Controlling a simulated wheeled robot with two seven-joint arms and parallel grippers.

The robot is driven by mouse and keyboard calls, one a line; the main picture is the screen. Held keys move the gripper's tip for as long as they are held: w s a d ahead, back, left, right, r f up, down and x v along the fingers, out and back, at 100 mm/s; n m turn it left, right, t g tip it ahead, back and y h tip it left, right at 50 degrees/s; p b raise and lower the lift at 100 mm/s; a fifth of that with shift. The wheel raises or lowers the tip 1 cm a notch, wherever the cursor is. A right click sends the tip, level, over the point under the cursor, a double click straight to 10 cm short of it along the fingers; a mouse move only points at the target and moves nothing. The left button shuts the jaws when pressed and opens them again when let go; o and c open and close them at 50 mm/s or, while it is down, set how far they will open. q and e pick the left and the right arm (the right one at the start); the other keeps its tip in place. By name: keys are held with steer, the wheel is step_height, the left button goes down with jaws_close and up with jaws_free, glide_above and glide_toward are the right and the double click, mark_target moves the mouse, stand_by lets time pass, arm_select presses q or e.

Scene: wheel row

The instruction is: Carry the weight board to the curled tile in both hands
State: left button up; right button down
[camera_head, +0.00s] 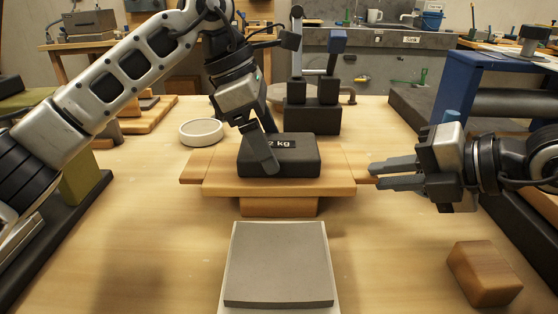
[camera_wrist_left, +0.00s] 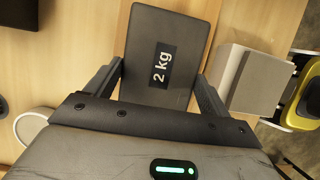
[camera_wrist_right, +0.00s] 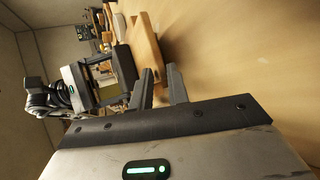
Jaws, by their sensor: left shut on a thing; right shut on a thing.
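The weight board (camera_head: 335,186) is a flat wooden board with end tabs, over a smaller wooden block (camera_head: 278,207) mid-table. A black 2 kg weight (camera_head: 300,162) sits on it; the weight also shows in the left wrist view (camera_wrist_left: 172,35). My left gripper (camera_head: 263,152) reaches down from above, shut on the weight, its fingers on opposite sides. My right gripper (camera_head: 374,175) is level at the board's right end, shut on the tab there; the fingertips partly hide the contact. The grey curled tile (camera_head: 278,262) lies in front of the board, on a pale base.
A white round dish (camera_head: 201,132) stands behind left. A black two-post stand (camera_head: 313,115) is behind the weight. A wooden block (camera_head: 484,273) lies front right. A blue frame (camera_head: 465,85) stands at right. The table around the tile is clear.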

arm_select(q)
steer(key=shift+r, duration=0.3)
arm_select(e)
steer(key=shift+w+r, duration=0.1)
steer(key=shift+r, duration=0.25)
